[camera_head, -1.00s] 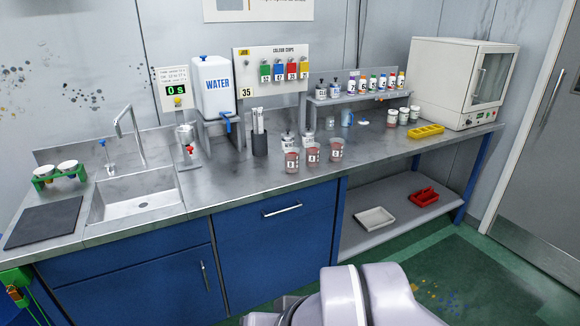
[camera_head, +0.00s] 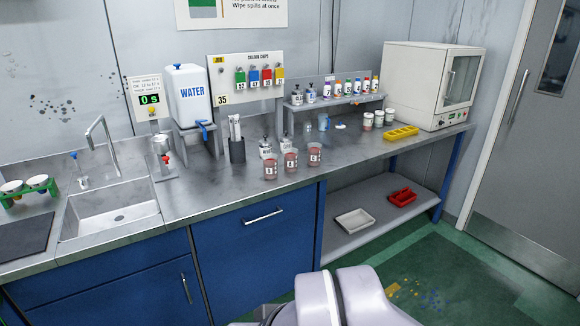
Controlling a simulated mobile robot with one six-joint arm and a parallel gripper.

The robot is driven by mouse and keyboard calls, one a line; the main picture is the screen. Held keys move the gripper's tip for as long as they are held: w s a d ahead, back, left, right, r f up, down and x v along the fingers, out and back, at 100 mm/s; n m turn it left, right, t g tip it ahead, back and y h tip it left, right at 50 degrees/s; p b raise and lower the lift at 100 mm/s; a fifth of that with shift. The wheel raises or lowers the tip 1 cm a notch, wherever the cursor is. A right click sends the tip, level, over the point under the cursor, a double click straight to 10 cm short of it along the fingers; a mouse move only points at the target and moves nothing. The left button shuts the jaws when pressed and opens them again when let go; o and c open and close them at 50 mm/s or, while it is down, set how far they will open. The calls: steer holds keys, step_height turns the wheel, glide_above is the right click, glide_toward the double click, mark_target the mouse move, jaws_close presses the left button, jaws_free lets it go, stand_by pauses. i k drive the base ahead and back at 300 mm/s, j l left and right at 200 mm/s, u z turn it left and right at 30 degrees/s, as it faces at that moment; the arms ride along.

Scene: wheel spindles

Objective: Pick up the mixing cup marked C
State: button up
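Three reddish see-through mixing cups with white labels stand in a row near the front edge of the steel counter (camera_head: 225,190): a left cup (camera_head: 270,167), a middle cup (camera_head: 291,161) and a right cup (camera_head: 314,155). Their label letters are too small to read surely, so I cannot tell which is marked C. All three stand upright and apart from my arm. A pale rounded link of my arm shows at the bottom centre. My gripper's fingers are not in view.
A sink (camera_head: 108,212) lies to the left. A bottle shelf (camera_head: 335,101), a yellow tray (camera_head: 401,133) and a white oven (camera_head: 430,85) are to the right. Floor in front is open.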

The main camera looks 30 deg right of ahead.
mark_target(314, 151)
steer(key=i+l+z, duration=0.4)
steer(key=i, duration=0.3)
steer(key=i+l+z, duration=0.15)
steer(key=i+z, duration=0.25)
steer(key=i, duration=0.3)
steer(key=i+z, duration=0.4)
steer(key=i, duration=0.3)
steer(key=j, duration=0.05)
